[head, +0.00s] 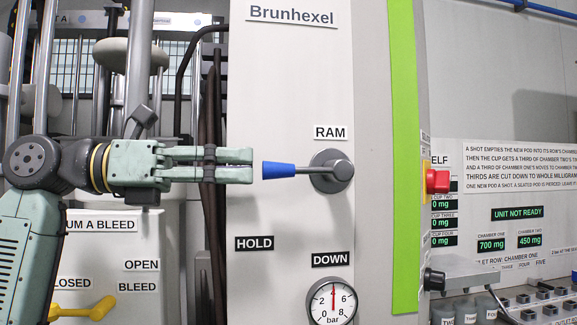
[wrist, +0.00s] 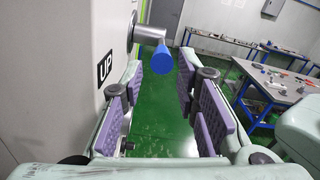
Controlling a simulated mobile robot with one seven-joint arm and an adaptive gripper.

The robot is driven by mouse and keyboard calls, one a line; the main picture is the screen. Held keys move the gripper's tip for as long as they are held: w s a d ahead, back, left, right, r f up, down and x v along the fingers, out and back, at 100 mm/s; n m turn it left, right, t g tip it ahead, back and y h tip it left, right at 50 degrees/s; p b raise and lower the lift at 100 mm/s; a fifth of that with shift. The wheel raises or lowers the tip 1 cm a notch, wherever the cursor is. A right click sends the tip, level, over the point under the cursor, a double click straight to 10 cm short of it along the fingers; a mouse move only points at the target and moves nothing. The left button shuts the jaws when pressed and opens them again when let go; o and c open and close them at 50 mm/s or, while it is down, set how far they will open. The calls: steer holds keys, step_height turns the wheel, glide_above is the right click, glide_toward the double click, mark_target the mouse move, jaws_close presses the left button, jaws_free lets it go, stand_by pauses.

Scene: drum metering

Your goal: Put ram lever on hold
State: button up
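The ram lever (head: 279,170) has a blue tapered grip and a short metal rod on a grey round hub (head: 331,171), below the RAM label (head: 330,132). In the head view it points left. The HOLD label (head: 254,243) is lower left of the hub and the DOWN label (head: 330,259) is below it. The UP label (wrist: 105,68) shows in the wrist view. My gripper (head: 252,165) is open and empty, its fingertips just left of the blue grip. In the wrist view the blue grip (wrist: 161,66) appears between the purple-padded fingers, just beyond their tips.
A pressure gauge (head: 332,301) sits below the DOWN label. A yellow bleed handle (head: 84,309) is at lower left. In the wrist view, workbenches (wrist: 282,90) stand beyond the green floor.

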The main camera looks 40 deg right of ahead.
mark_target(296, 169)
steer(key=p+x, duration=0.2)
steer(key=x, duration=0.8)
steer(key=shift+s+a+r, duration=0.1)
steer(key=shift+s, duration=0.05)
steer(key=shift+c, duration=0.4)
jaws_close()
